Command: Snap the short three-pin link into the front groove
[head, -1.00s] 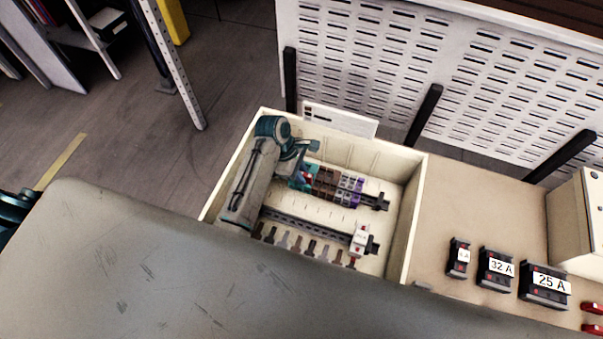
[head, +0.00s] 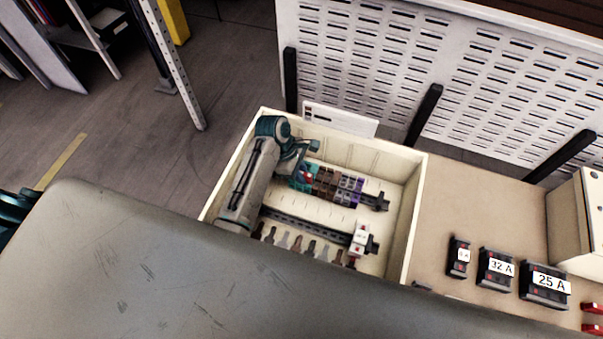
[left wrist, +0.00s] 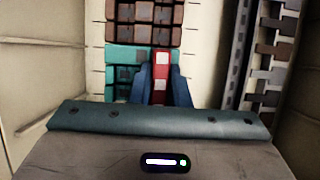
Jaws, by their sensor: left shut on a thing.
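The short three-pin link is a small red piece with pale squares (left wrist: 161,70), seen in the left wrist view between my blue fingertips. My left gripper (head: 304,177) is shut on it, at the teal end of the terminal block row. The teal blocks (left wrist: 124,58) lie directly under and around the link, and the brown blocks (left wrist: 145,12) lie beyond. In the head view the row continues with brown blocks (head: 326,183), then grey and purple ones. The fingers hide the front groove, so I cannot tell whether the link's pins are in it.
The row sits in a cream box (head: 411,215) with raised walls close around my left arm. A second rail (head: 310,226) with a white end block (head: 361,237) runs alongside. Breakers, including one labelled 25 A (head: 545,284), stand on the table to the right.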

